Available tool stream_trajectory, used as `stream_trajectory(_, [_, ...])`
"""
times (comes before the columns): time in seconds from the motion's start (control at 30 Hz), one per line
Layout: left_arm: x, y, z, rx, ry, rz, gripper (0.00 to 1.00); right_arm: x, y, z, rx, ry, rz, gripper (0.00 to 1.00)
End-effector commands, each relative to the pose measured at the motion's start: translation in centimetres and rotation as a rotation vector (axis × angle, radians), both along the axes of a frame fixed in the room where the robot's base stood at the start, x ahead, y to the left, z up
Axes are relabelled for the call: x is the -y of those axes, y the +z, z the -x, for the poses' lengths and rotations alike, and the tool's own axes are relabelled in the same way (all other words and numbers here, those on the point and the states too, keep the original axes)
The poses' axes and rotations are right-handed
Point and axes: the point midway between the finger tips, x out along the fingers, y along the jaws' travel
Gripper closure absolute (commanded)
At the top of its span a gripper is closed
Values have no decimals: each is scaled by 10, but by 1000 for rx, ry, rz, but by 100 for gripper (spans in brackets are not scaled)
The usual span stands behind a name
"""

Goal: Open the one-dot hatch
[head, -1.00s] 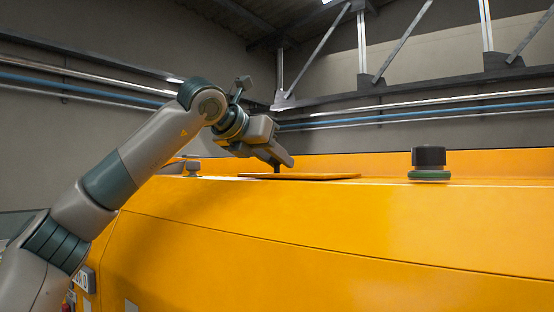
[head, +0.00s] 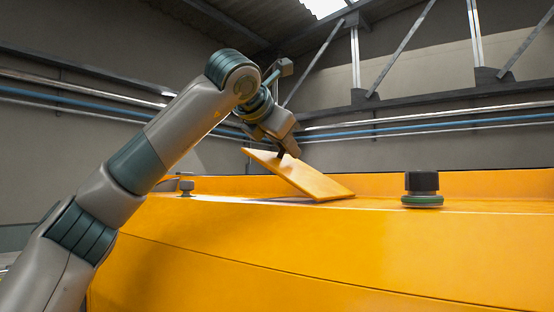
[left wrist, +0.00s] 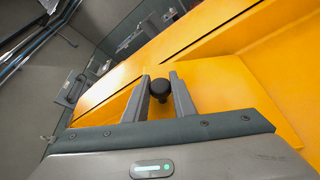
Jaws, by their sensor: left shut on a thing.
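The hatch lid (head: 312,180) is a flat orange panel on top of the orange machine. It is tilted up, its left edge raised and its right edge low at the machine top. No dot mark can be made out on it. My left gripper (head: 287,152) is at the lid's raised part, shut on its small black knob. In the left wrist view the dark round knob (left wrist: 160,88) sits between the two fingers of my left gripper (left wrist: 160,86), with the orange lid (left wrist: 225,90) behind it. My right gripper is not in view.
The orange machine body (head: 250,245) fills the lower middle and right. A black cap on a green ring (head: 422,189) stands on its top, right of the lid. A small grey fitting (head: 186,186) stands to the left. Pipes run along the wall behind.

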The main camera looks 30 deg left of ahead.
Motion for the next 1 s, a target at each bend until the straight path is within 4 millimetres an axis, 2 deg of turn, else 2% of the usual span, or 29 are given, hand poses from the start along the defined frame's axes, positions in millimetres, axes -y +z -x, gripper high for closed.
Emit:
stream_trajectory(0.1, [15, 16, 3, 20, -1, -109, 100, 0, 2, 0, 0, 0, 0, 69])
stream_trajectory(0.43, [60, 43, 9, 65, -1, -423, 100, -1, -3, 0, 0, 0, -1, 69])
stream_trajectory(0.73, [106, 54, 16, 105, 0, -704, 100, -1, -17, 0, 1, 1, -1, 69])
stream_trajectory(1.0, [145, 53, 21, 137, 0, -937, 100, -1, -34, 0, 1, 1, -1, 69])
